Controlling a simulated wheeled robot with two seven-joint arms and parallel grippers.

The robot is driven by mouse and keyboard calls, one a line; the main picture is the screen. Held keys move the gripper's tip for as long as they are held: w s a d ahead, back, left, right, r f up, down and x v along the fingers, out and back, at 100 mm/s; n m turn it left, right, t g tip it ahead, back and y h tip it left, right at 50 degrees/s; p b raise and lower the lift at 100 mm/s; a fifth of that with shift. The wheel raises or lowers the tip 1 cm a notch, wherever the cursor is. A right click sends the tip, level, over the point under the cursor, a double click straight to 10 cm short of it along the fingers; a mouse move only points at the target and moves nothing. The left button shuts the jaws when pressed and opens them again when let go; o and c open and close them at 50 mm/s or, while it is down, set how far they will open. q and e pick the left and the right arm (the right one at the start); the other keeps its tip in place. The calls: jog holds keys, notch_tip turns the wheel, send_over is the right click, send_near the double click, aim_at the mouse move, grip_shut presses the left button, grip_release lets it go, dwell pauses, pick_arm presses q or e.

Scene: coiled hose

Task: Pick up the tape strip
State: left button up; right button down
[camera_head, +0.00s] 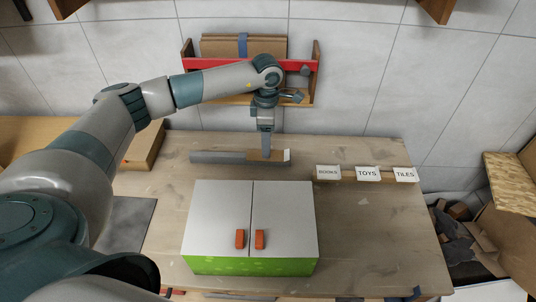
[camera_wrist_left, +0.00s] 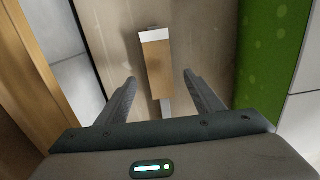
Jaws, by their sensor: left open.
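A short brown strip with a white end, which looks like the tape strip (camera_head: 279,156), lies on the table at the back, at the right end of a flat grey bar (camera_head: 214,157). In the left wrist view the brown strip (camera_wrist_left: 157,70) points away from me, its white end farthest. My left gripper (camera_head: 267,150) reaches down over it from above. In the wrist view my left gripper (camera_wrist_left: 158,77) is open, with one finger on each side of the strip and gaps between. Whether the fingertips reach the strip's height is hard to tell. My right gripper is not in view.
A white cabinet (camera_head: 222,215) with orange handles and a green side stands in front of the strip. Labels for books, toys and tiles (camera_head: 367,174) stand to the right. A wooden shelf with a red band (camera_head: 215,72) is behind my arm.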

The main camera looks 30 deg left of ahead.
pick_arm(q)
jog(key=shift+d+f+p, duration=0.1)
jog(key=shift+f+p, duration=0.2)
jog(key=shift+f, duration=0.05)
notch_tip(320, 180, down, 3)
jog(key=shift+r+p, duration=0.1)
jog(key=shift+p, duration=0.65)
jog(key=shift+w+f, duration=0.1)
jog(key=shift+f, duration=0.35)
jog(key=c, duration=1.1)
